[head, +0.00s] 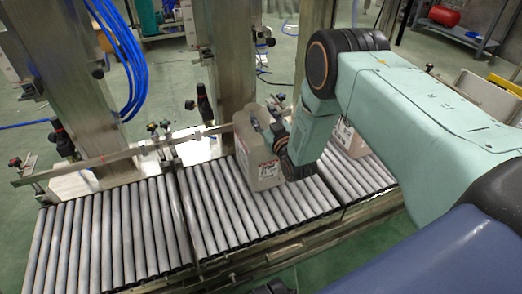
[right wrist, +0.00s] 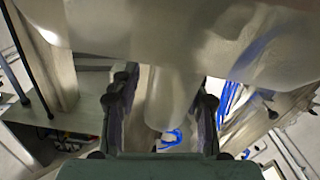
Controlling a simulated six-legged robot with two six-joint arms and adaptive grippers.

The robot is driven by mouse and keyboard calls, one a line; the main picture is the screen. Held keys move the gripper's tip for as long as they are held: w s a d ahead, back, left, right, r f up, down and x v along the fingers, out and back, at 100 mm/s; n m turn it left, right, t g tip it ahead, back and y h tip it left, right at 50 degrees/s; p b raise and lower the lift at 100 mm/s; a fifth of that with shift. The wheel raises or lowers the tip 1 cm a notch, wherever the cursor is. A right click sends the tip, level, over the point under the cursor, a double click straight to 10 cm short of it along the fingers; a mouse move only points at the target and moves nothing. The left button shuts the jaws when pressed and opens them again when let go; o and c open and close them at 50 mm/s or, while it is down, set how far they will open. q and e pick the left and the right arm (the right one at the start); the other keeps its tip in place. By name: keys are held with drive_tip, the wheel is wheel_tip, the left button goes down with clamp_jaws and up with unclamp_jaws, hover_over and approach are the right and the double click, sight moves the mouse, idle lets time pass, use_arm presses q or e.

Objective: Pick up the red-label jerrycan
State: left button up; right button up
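A beige jerrycan (head: 262,168) with a red-and-white label low on its face stands upright on the roller conveyor (head: 215,205) in the head view. My right gripper (head: 268,134) is at its upper part, by the handle, and partly hides it. In the right wrist view, the pale handle (right wrist: 172,97) lies between the two dark fingers of my right gripper (right wrist: 163,112). The fingers stand apart, with a visible gap beside the handle, so the grip looks open around it. My left gripper is not seen.
A second jerrycan (head: 351,140) stands further right on the rollers, partly behind my right arm. A metal guide rail (head: 110,157) and steel posts (head: 225,60) line the conveyor's far side. Blue hoses (head: 122,45) hang at the upper left. The rollers to the left are empty.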

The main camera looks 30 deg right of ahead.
clamp_jaws()
